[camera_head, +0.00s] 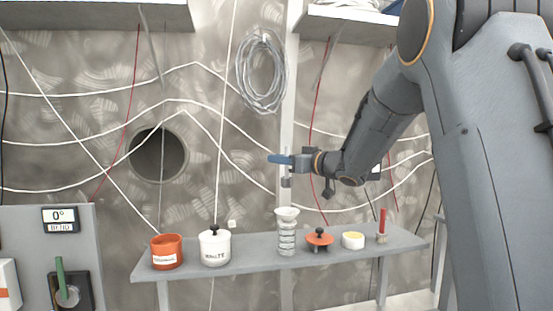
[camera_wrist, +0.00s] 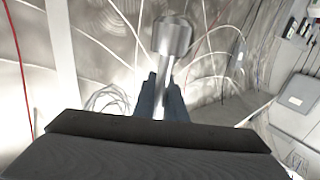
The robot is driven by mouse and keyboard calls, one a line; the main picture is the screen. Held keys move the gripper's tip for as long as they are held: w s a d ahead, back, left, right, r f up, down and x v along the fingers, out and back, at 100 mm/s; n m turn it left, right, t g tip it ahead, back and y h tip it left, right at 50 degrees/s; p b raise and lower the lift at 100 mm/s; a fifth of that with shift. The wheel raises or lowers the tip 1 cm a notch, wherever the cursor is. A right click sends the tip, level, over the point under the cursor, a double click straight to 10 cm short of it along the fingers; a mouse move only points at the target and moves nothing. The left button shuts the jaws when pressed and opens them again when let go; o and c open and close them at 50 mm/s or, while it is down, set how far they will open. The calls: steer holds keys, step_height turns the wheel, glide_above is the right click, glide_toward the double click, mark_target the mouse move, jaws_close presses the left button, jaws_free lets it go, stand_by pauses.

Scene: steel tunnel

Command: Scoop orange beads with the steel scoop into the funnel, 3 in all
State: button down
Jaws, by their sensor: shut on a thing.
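My gripper (camera_head: 280,159) is above the shelf, over the funnel and apart from it. In the wrist view its blue fingers (camera_wrist: 160,98) are shut on the handle of the steel scoop (camera_wrist: 172,36). The scoop's bowl extends beyond the fingertips; whether it holds beads cannot be told. The white funnel (camera_head: 287,212) sits upright on a clear ribbed vessel (camera_head: 287,240). An orange pot (camera_head: 166,254) stands lidless at the shelf's left end; its contents cannot be made out. An orange lid with a black knob (camera_head: 319,239) lies right of the vessel.
A white pot with its lid on (camera_head: 214,249) stands right of the orange pot. A white dish with a yellowish top (camera_head: 353,241) and a red stick in a holder (camera_head: 382,224) stand at the right of the grey shelf (camera_head: 250,262). A panel (camera_head: 85,232) is at left.

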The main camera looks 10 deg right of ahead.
steer(key=s+a+f+n+h+b, duration=0.1)
steer(key=s+a+f+n+b, duration=0.45)
steer(key=n+b, duration=0.75)
steer(key=w+d+r+m+y+p, duration=0.1)
steer(key=w+d+r+m+p, duration=0.4)
steer(key=r+m+p, duration=0.4)
steer(key=shift+w+d+r+m+p, duration=0.2)
steer(key=shift+d+r+m+p, duration=0.1)
steer(key=shift+m+p, duration=1.7)
stand_by(2.5)
stand_by(1.3)
